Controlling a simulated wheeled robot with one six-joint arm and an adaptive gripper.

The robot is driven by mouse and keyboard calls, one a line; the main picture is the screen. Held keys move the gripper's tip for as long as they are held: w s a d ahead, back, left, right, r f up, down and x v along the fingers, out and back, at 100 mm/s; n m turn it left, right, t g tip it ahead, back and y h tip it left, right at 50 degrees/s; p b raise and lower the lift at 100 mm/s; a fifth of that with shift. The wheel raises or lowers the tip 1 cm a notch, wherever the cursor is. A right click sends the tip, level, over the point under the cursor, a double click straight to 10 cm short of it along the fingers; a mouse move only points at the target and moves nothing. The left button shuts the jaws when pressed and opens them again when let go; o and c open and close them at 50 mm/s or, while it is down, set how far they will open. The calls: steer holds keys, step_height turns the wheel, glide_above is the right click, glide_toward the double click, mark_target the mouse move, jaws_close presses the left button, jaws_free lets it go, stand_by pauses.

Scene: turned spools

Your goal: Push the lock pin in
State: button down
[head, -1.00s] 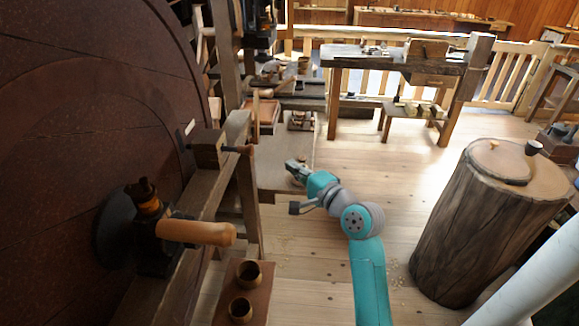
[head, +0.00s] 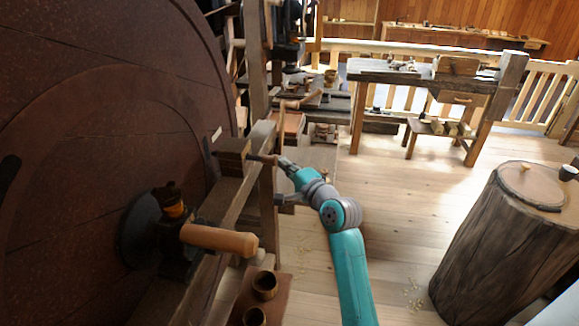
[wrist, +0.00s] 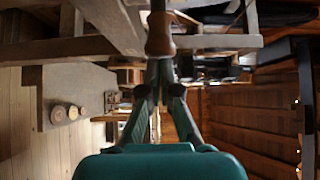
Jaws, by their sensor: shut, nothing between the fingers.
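The lock pin (head: 265,158) is a dark rod with a brown wooden knob, sticking out to the right of a wooden block (head: 233,153) on the frame beside the big wheel. A length of rod still shows between block and knob. My gripper (head: 284,163) is shut and empty, its tips at the knob's outer end. In the wrist view the knob of the lock pin (wrist: 159,40) is straight ahead of my closed fingertips (wrist: 160,62). The tips look at or very near the knob; I cannot tell whether they touch.
The big dark wheel (head: 90,90) fills the left. A wooden crank handle (head: 220,241) juts out in front of the frame. Small cups (head: 265,285) stand on a board below. A log stump (head: 500,240) stands at right, and a workbench (head: 420,75) behind.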

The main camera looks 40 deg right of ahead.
mark_target(272, 163)
steer(key=shift+w+a, duration=0.9)
steer(key=shift+w, duration=0.25)
steer(key=shift+w+a+r, duration=0.1)
steer(key=shift+w+a, duration=0.15)
